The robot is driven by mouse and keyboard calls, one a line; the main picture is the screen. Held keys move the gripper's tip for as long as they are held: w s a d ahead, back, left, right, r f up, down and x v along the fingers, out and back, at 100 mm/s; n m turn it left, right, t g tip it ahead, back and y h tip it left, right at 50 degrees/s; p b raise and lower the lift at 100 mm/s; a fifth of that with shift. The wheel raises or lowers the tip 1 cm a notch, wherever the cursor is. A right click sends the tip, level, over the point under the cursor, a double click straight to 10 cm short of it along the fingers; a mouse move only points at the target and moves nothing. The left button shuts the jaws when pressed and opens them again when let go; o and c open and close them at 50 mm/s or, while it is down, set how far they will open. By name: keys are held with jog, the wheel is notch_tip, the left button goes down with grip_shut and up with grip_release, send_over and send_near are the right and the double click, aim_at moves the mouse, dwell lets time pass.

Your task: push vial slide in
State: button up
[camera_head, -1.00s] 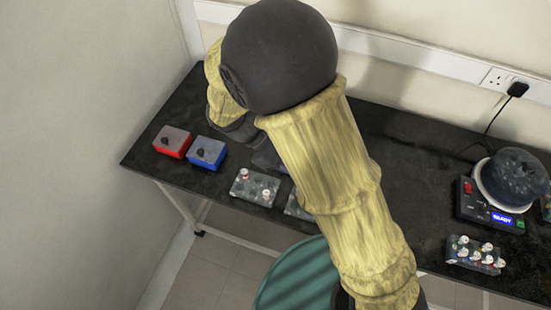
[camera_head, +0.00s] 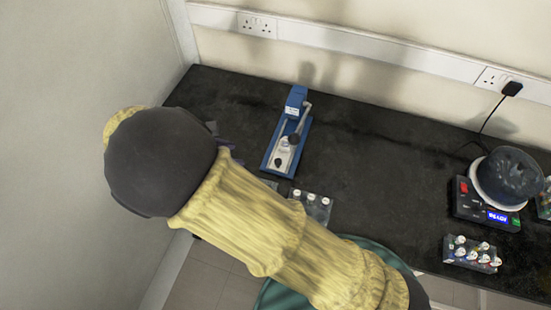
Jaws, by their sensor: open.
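A blue bench device (camera_head: 296,108) with a grey lever stands on the black table, left of the middle. On its base lies a light grey plate, which looks like the vial slide (camera_head: 284,150), with dark round parts on and above it. I cannot tell how far in the slide is, or whether it holds a vial. My gripper (camera_head: 222,139) is mostly hidden behind my arm; only small dark parts show, left of the device and apart from it. It is open, and nothing is seen in it.
A rack with several white-capped vials (camera_head: 312,204) stands at the table's front edge. At the right are a machine with a lit display (camera_head: 484,211) and another vial rack (camera_head: 472,254). The table's middle (camera_head: 390,170) is clear. A green round thing (camera_head: 380,252) is below.

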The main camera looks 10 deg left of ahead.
aim_at(277, 161)
jog(key=p+x, duration=0.1)
jog(key=x, duration=1.6)
jog(key=shift+d+f+p, duration=0.15)
jog(key=shift+f+p, duration=0.05)
jog(key=shift+p, duration=0.15)
grip_shut()
